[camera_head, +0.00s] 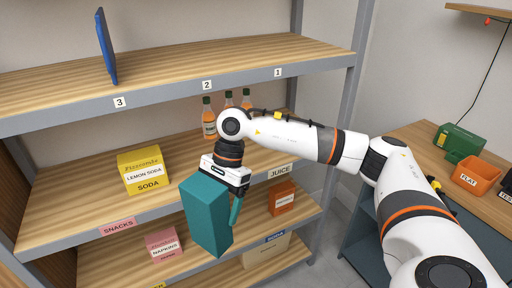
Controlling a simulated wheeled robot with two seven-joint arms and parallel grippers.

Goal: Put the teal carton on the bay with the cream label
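The teal carton (206,216) hangs tilted below my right gripper (233,205), in front of the shelf unit. The gripper appears shut on it; one finger shows at the carton's right side and the other is hidden. A cream label reading JUICE (280,170) is on the right part of the middle shelf's front edge. The bay (262,158) above it holds several bottles (209,118) at the back, partly hidden by my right arm. My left gripper is not in view.
A yellow lemon soda box (143,170) stands left on the middle shelf, above a pink SNACKS label (118,227). The lower shelf holds a pink napkins box (163,243) and an orange box (282,198). A side table (415,137) at right carries an orange bin (474,175).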

